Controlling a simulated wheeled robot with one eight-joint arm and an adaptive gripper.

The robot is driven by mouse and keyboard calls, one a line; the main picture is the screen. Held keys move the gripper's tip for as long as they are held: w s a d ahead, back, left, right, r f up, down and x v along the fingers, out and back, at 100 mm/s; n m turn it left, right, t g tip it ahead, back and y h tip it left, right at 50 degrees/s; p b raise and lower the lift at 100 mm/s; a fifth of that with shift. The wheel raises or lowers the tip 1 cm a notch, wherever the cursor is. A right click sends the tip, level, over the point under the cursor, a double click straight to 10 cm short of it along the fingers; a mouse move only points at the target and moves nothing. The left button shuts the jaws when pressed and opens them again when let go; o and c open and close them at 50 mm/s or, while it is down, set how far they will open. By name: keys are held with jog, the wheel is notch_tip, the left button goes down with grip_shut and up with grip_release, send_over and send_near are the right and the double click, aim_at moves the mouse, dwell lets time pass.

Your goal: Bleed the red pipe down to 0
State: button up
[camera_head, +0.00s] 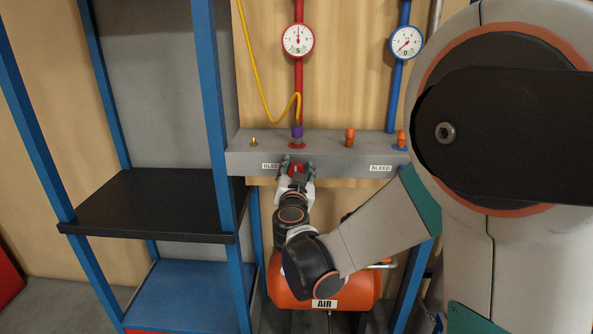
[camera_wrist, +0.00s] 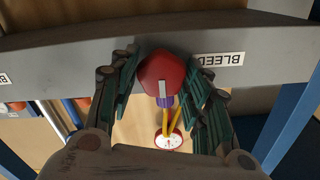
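The red pipe (camera_head: 299,82) runs down the wall to the grey manifold box (camera_head: 330,143). Its round gauge (camera_head: 298,40) shows the number 5, with the needle pointing about straight up. A red knob (camera_head: 295,169) sits on the box's front beside a BLEED label (camera_head: 271,166). My gripper (camera_head: 297,172) is at this knob. In the wrist view the red knob (camera_wrist: 162,76), with a pale mark on it, lies between the fingertips of my gripper (camera_wrist: 163,78), one on each side. I cannot tell whether the fingers press on it.
A blue pipe (camera_head: 394,95) with a gauge (camera_head: 406,42) showing 0 stands to the right, with a second BLEED label (camera_head: 381,168). A yellow hose (camera_head: 256,75) ends at a purple connector (camera_head: 297,131). An orange air tank (camera_head: 350,288) sits below; a blue-framed shelf (camera_head: 150,200) is left.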

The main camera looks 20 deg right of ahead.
jog(key=c, duration=0.4)
jog(key=shift+n, duration=0.3)
jog(key=n, duration=0.6)
jog(key=shift+a, duration=0.2)
jog(key=n, duration=0.6)
jog(key=shift+w+a+f+n, duration=0.1)
jog(key=shift+a+n, duration=0.05)
jog(key=shift+n, duration=0.15)
jog(key=n, duration=0.5)
jog(key=shift+f, duration=0.15)
jog(key=n, duration=0.5)
jog(key=shift+f+b, duration=0.15)
jog(key=shift+b, duration=0.15)
jog(key=shift+n, duration=0.5)
